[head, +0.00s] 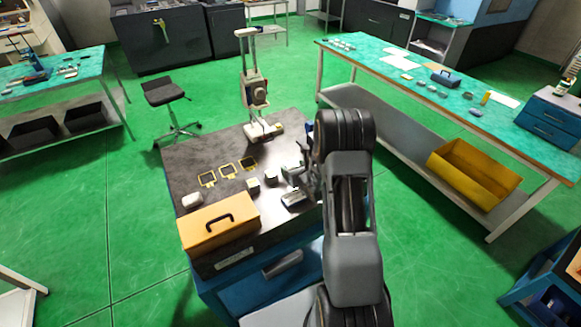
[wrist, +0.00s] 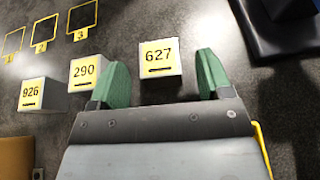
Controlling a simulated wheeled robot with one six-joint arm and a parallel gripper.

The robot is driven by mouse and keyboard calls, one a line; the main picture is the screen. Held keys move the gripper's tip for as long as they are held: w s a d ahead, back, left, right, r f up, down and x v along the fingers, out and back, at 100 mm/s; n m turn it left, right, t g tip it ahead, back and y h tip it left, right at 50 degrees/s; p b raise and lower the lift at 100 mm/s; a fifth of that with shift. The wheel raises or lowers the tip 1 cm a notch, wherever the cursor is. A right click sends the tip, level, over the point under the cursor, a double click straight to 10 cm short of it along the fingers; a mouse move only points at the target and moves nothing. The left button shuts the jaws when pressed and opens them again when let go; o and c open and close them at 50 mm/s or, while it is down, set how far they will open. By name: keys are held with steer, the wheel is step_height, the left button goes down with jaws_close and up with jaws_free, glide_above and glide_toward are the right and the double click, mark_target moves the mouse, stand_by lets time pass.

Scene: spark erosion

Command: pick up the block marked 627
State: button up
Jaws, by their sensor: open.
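The block marked 627 (wrist: 160,62) is a light grey block with a yellow label on top. In the wrist view it sits on the dark bench top between the two green fingers of my gripper (wrist: 160,80), nearer their tips. Clear gaps show on both sides, so the fingers do not touch it. My gripper is open and empty. In the head view my gripper (head: 294,185) is over the bench, partly hidden by my arm, and I cannot clearly make out the 627 block there.
The block marked 290 (wrist: 86,72) is close outside the left finger, and the block marked 926 (wrist: 38,95) is further left. Yellow outlined squares 1 (wrist: 14,42), 2 (wrist: 45,30) and 3 (wrist: 83,15) lie behind them.

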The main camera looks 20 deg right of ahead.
steer(key=shift+w+f, duration=0.15)
steer(key=shift+w, duration=0.1)
steer(key=c, duration=1.1)
